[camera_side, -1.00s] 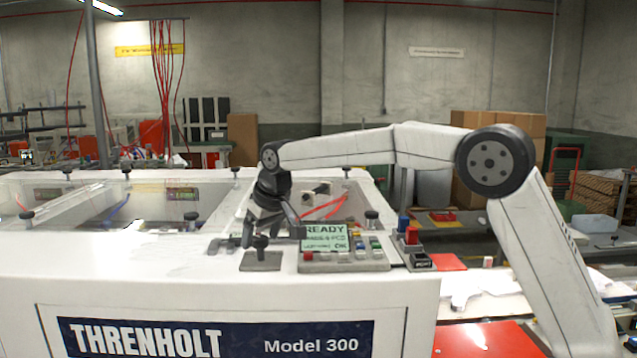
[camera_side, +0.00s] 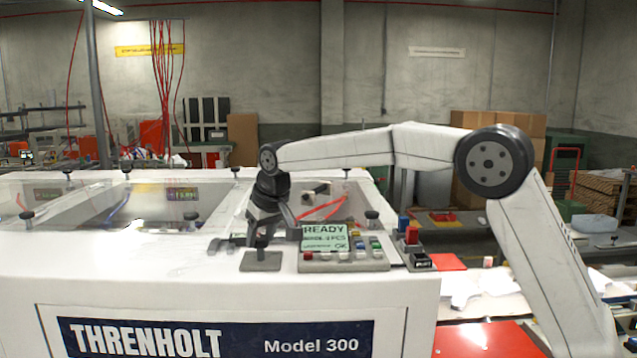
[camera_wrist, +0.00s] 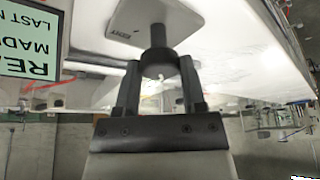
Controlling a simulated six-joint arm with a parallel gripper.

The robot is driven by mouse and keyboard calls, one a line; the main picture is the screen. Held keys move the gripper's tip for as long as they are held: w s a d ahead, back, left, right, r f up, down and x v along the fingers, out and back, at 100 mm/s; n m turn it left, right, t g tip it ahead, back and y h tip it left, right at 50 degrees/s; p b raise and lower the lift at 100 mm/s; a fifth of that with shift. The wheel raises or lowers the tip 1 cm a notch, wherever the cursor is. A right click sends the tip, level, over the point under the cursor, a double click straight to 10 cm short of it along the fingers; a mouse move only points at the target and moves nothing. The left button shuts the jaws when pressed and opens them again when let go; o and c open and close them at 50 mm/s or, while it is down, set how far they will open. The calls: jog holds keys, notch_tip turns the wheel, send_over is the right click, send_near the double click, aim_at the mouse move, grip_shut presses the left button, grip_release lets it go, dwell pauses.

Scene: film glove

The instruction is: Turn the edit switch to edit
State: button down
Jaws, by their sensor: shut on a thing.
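The edit switch is a dark upright knob (camera_side: 262,243) on a small grey plate (camera_side: 262,264), on top of the white machine left of the control panel. My gripper (camera_side: 264,232) points down over it. In the wrist view my gripper (camera_wrist: 160,70) has one finger on each side of the dark knob (camera_wrist: 157,37), shut on it. A small dark marking shows on the plate (camera_wrist: 122,34), too small to read surely. The knob's turned position is hard to tell.
A control panel (camera_side: 342,262) with a green READY screen (camera_side: 325,236) and several coloured buttons stands just right of the switch. Further right are a red button (camera_side: 412,235) and a blue one (camera_side: 403,222). A dark lever-like part (camera_side: 222,243) lies left of the switch. Clear covers lie behind.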

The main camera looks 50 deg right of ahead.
jog(key=m+h, duration=0.1)
jog(key=m, duration=0.3)
jog(key=shift+a+h, duration=0.15)
jog(key=shift+h, duration=0.25)
jog(key=m+g+h, duration=0.1)
jog(key=m, duration=0.3)
jog(key=shift+w+a+m, duration=0.1)
jog(key=shift+m, duration=0.3)
jog(key=m+g+h, duration=0.1)
jog(key=m+g, duration=0.1)
jog(key=m, duration=0.2)
jog(key=shift+w, duration=0.1)
jog(key=m, duration=0.2)
jog(key=m+g, duration=0.1)
jog(key=m, duration=0.1)
jog(key=shift+w+m+g, duration=0.1)
jog(key=shift+m+g, duration=0.2)
jog(key=shift+c, duration=0.8)
grip_release()
jog(key=shift+r, duration=0.15)
